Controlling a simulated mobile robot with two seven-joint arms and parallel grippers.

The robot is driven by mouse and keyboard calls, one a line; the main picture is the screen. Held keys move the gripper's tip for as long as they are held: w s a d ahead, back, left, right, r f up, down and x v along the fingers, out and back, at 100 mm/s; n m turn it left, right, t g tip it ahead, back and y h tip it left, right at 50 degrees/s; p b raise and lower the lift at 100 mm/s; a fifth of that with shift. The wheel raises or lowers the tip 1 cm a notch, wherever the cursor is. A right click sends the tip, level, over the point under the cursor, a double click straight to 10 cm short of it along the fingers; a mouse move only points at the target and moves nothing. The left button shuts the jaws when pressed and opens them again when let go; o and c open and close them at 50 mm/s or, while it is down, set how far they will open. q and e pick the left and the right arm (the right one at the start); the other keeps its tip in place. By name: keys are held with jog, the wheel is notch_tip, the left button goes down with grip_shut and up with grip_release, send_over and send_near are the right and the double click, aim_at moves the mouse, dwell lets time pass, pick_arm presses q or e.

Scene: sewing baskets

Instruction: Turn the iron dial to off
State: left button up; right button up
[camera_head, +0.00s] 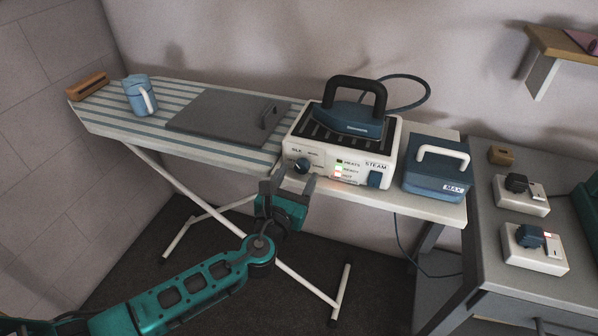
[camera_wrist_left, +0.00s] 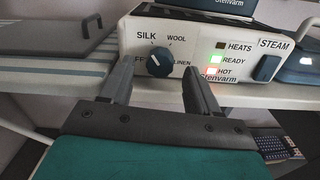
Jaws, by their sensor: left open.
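The iron dial is a dark blue round knob (camera_head: 301,165) on the front of the white iron station (camera_head: 326,156). In the left wrist view the dial (camera_wrist_left: 160,62) has SILK, WOOL and LINEN marked around it, and a partly hidden label at its left starts with "F". A pale mark shows on the knob, but which setting it points to is hard to tell. My left gripper (camera_head: 295,180) is open and empty in front of the dial. In the wrist view its fingers (camera_wrist_left: 156,77) stand on either side of the dial, seemingly short of it. My right gripper is not in view.
A blue iron (camera_head: 352,118) rests on the station. READY glows green and HOT red beside the dial; a blue STEAM switch (camera_head: 375,179) is at right. A blue box (camera_head: 436,175) stands right.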

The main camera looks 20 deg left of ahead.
pick_arm(q)
jog(key=shift+w, duration=1)
jog(key=c, duration=1)
